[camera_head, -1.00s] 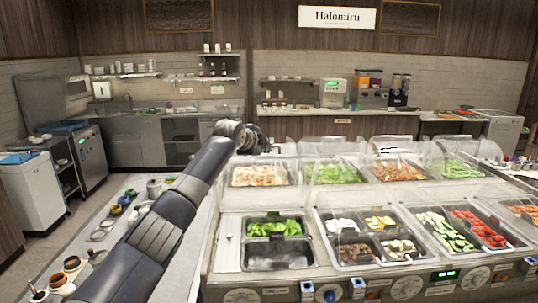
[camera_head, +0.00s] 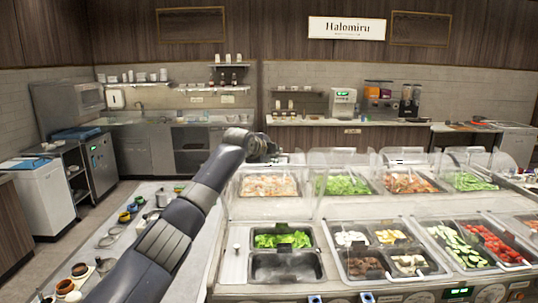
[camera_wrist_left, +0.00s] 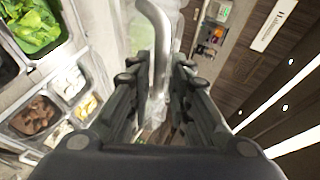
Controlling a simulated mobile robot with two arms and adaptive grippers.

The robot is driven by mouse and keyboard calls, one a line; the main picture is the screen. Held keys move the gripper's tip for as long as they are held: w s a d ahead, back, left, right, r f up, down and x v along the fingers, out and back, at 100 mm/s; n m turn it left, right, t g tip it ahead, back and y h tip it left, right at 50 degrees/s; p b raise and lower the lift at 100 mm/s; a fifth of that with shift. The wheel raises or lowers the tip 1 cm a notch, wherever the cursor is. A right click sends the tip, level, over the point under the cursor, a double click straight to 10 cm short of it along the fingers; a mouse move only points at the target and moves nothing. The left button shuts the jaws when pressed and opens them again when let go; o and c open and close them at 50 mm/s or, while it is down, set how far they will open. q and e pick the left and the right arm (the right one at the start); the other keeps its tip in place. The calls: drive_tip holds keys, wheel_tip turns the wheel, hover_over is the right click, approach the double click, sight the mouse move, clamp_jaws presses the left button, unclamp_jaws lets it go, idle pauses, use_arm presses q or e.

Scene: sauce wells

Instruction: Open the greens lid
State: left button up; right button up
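My left gripper (camera_head: 270,150) is at the far end of my left arm, above the left part of the food counter. In the left wrist view its two fingers (camera_wrist_left: 159,75) stand apart, one on each side of a bent metal bar handle (camera_wrist_left: 161,60). I cannot tell whether they touch it. Leafy greens (camera_head: 283,240) lie in the uncovered front-left pan, and they show in the wrist view (camera_wrist_left: 35,28). Other greens (camera_head: 343,185) lie in the back row behind clear panels. Which clear cover the handle belongs to is hidden. My right gripper is not in view.
Clear curved covers (camera_head: 396,160) line the back row. Front pans hold mushrooms and eggs (camera_head: 365,265), sliced cucumber (camera_head: 462,247) and tomato (camera_head: 493,243). Small pots (camera_head: 66,288) stand on the left side counter. The back wall counter (camera_head: 340,122) is well behind.

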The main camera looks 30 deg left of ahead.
use_arm(q)
drive_tip(key=v, duration=1.2)
drive_tip(key=shift+f, duration=0.1)
idle(0.4)
